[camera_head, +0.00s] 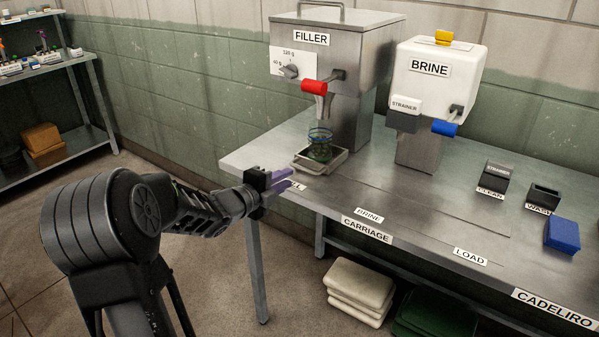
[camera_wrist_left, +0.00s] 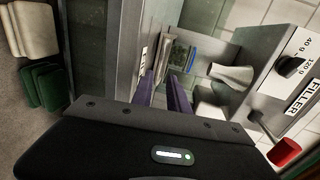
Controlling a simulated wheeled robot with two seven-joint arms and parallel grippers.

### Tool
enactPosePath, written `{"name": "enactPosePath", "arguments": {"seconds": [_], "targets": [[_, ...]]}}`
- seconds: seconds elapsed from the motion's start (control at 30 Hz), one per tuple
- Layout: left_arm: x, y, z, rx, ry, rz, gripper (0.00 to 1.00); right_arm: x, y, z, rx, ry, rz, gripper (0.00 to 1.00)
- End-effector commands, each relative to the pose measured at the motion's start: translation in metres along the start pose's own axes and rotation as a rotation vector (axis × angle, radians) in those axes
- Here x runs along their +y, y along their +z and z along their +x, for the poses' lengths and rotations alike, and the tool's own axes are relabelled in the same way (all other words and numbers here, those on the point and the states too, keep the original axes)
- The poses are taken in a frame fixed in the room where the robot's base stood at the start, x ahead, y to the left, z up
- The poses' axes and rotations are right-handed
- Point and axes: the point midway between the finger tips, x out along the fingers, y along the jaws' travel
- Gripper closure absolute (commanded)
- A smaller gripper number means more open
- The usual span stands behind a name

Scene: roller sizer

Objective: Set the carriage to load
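The carriage (camera_head: 335,163), a small pale tray, stands at the far left end of its track, under the filler's spout. A glass jar (camera_head: 320,146) with a bluish rim stands upright on it. The LOAD label (camera_head: 470,256) is at the track's right end, with the BRINE label (camera_head: 369,215) between. My left gripper (camera_head: 291,179) is at the table's left front edge, just short of the carriage. Its purple fingers are apart, with nothing seen between them. In the left wrist view the fingers (camera_wrist_left: 164,90) point toward the jar (camera_wrist_left: 180,56). My right gripper is not in view.
The filler (camera_head: 325,50) with a red handle (camera_head: 315,87) stands behind the carriage. The white brine tank (camera_head: 440,85) stands right of it. The track toward LOAD is clear.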

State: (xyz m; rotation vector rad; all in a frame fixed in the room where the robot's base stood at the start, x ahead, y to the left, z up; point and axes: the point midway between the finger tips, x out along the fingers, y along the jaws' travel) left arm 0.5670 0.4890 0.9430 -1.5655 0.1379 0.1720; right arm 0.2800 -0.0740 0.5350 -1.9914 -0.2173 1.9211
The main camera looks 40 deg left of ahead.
Motion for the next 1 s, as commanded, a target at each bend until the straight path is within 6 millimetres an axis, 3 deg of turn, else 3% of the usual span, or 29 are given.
{"name": "enactPosePath", "arguments": {"seconds": [0.3, 0.5, 0.8, 1.0], "targets": [[0.0, -0.002, 0.047, 0.003, 0.001, -0.002, 0.8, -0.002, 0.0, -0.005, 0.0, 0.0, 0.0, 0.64], [-0.001, -0.001, 0.068, 0.001, 0.0, -0.001, 0.8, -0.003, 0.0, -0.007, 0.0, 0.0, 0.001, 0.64], [-0.001, 0.0, 0.07, 0.0, -0.001, -0.001, 0.8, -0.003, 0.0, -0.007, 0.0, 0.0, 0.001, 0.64], [-0.001, 0.0, 0.07, 0.0, -0.001, -0.001, 0.96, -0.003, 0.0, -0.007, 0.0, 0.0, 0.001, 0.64]]}}
